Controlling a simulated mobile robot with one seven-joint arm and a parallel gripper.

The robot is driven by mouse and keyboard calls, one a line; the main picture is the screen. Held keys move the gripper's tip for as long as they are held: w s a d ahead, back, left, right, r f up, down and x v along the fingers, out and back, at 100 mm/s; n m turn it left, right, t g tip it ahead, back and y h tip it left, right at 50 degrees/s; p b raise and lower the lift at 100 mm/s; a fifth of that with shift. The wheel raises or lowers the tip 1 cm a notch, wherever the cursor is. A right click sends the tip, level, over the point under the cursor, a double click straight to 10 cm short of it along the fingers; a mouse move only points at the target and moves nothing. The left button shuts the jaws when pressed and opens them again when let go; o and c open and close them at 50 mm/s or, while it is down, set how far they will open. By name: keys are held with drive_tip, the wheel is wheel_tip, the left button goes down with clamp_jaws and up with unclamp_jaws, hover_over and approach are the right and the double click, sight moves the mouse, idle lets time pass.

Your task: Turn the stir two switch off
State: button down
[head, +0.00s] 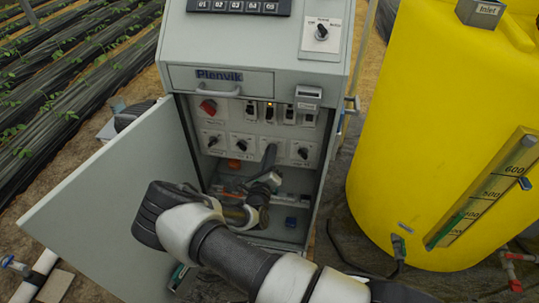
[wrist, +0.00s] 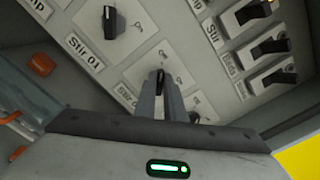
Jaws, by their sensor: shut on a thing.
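The stir two switch (wrist: 160,76) is a small black rotary knob on a light plate in the wrist view. Its label, partly hidden by my finger, reads "Stir 0" and no further. My gripper (wrist: 161,92) is shut on this knob, its two fingers reaching up from below. In the head view my gripper (head: 269,155) reaches into the open cabinet to the lower knob row and hides that knob. Its exact pointer angle is hard to tell. The Stir 01 knob (wrist: 111,22) sits beside it, apart from my fingers.
The grey cabinet's door (head: 110,215) stands open at the left. A red switch (head: 208,106) and several black rocker switches (wrist: 270,47) are above the knob row. Another knob (head: 303,153) is close on the right. A yellow tank (head: 430,120) stands right of the cabinet.

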drive_tip(key=shift+f, duration=0.1)
idle(0.4)
drive_tip(key=c, duration=1.8)
unclamp_jaws()
drive_tip(key=shift+c, duration=0.2)
drive_tip(key=shift+s, duration=0.1)
drive_tip(key=s+a, duration=0.3)
drive_tip(key=s, duration=1.4)
drive_tip(key=shift+a+p, duration=0.2)
drive_tip(key=shift+p, duration=0.1)
